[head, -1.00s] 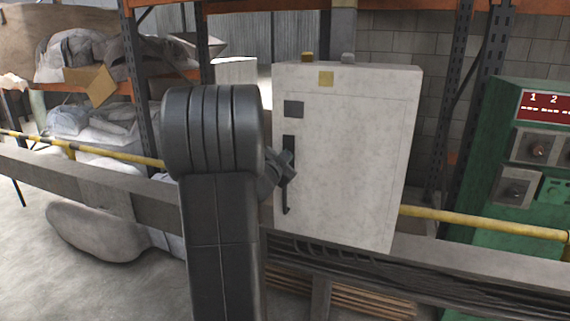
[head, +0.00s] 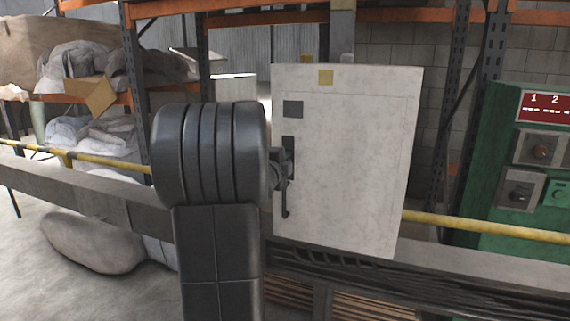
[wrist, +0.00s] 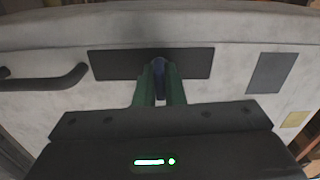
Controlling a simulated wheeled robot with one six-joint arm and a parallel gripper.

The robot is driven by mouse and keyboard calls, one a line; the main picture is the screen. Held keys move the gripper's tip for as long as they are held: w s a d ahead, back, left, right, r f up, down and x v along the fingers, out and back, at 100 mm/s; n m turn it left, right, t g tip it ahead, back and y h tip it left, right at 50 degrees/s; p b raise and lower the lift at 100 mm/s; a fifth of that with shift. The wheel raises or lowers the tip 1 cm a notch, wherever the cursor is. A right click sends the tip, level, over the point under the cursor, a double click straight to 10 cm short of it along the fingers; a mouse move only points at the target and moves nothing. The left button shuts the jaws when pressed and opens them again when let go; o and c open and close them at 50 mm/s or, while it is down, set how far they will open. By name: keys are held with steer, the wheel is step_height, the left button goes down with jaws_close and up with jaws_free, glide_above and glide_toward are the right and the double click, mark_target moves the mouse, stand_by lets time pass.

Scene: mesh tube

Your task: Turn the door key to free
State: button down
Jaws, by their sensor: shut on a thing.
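A pale grey cabinet door (head: 350,160) faces me in the head view. It has a dark lock plate (wrist: 110,64) and a dark curved handle (head: 286,200). The dark blue key (wrist: 159,70) stands out from the plate, between the green fingers of my gripper (wrist: 160,88). My gripper is shut on the key, in front of the lock plate. In the head view my gripper (head: 282,166) is small and dark against the plate. My arm is at its left, and the key cannot be made out there.
The handle also shows at the left of the wrist view (wrist: 45,79). A yellow rail (head: 490,226) runs beside the cabinet. A green machine (head: 500,190) stands at the right. Shelves with wrapped bundles (head: 95,65) stand at the left.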

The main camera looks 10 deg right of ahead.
steer(key=shift+m, duration=0.5)
steer(key=c, duration=1.5)
jaws_free()
steer(key=v, duration=1.3)
steer(key=shift+s+a, duration=0.25)
steer(key=shift+s, duration=0.1)
steer(key=x, duration=1.4)
